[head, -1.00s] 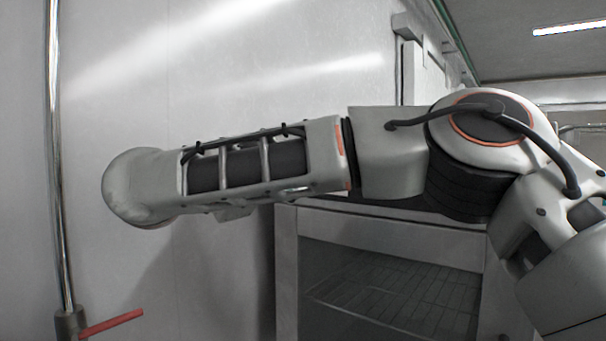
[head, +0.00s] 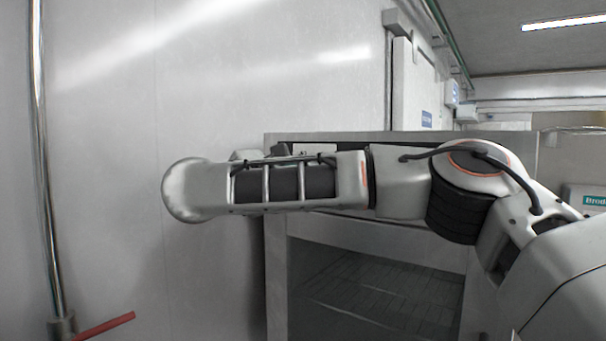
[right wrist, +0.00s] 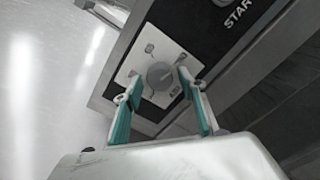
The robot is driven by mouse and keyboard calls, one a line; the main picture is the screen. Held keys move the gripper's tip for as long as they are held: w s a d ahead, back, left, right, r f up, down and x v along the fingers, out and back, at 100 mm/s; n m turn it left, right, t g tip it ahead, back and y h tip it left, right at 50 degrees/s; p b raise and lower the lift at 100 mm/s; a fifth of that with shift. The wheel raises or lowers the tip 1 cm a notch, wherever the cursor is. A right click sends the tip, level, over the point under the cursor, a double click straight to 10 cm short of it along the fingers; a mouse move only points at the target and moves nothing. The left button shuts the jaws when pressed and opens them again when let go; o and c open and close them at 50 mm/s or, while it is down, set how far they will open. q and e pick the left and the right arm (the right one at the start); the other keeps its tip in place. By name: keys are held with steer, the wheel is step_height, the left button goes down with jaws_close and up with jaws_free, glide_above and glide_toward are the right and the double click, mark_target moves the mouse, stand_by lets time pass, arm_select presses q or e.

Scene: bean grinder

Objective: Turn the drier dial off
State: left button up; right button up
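The dial (right wrist: 160,75) is a round grey knob on a white plate, set in a black panel, in the right wrist view. My right gripper (right wrist: 158,80) is open, with one teal-padded finger on each side of the dial. I cannot tell whether the fingertips touch it. The drier (head: 275,270) is a grey metal cabinet with a dark glass front in the head view. My right arm crosses in front of its upper part and hides most of its panel. My left gripper is not in view.
A plain white wall (head: 200,100) stands to the left of the drier. A vertical metal pipe (head: 45,180) with a red lever (head: 105,327) is at the far left. The black panel bears a START label (right wrist: 238,14) above and right of the dial.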

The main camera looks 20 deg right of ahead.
steer(key=c, duration=0.7)
